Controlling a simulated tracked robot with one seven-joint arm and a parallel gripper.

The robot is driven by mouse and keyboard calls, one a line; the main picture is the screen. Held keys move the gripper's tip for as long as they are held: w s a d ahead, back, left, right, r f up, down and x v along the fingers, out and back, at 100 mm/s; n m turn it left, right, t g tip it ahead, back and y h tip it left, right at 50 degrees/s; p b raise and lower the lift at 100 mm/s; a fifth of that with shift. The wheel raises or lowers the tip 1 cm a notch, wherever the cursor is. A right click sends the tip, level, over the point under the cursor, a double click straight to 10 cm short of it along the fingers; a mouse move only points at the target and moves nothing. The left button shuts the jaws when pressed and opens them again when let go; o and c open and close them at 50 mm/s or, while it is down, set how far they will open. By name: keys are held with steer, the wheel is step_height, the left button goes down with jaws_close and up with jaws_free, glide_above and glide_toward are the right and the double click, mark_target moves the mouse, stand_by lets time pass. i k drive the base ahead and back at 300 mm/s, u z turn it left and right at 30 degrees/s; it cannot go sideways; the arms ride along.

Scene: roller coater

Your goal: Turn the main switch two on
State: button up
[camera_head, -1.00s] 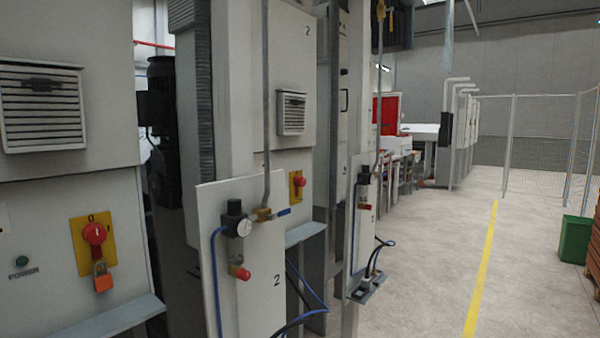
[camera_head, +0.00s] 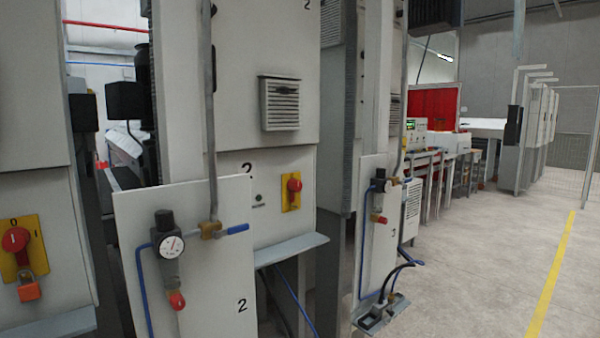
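A red rotary switch on a yellow plate (camera_head: 291,192) sits on the grey cabinet marked 2 (camera_head: 285,150), behind and right of a white panel. No padlock shows on it; its knob position is too small to read. Another red rotary switch on a yellow plate (camera_head: 16,240), marked 0 and I, is at the left edge with an orange padlock (camera_head: 28,288) hanging from it. My gripper is not in view.
A white panel marked 2 (camera_head: 215,285) with a gauge, red-tipped valve and blue-handled valve (camera_head: 237,229) stands in front of the cabinet. A grey ledge (camera_head: 290,250) juts below the switch. A similar panel (camera_head: 375,225) stands farther right. Open floor (camera_head: 480,270) lies right.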

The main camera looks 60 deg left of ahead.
mark_target(294, 185)
steer(key=z, duration=0.15)
steer(key=i, duration=0.85)
steer(key=u, duration=2.95)
steer(key=i, duration=1.05)
steer(key=z, duration=0.15)
steer(key=k, duration=0.9)
steer(key=u, duration=0.2)
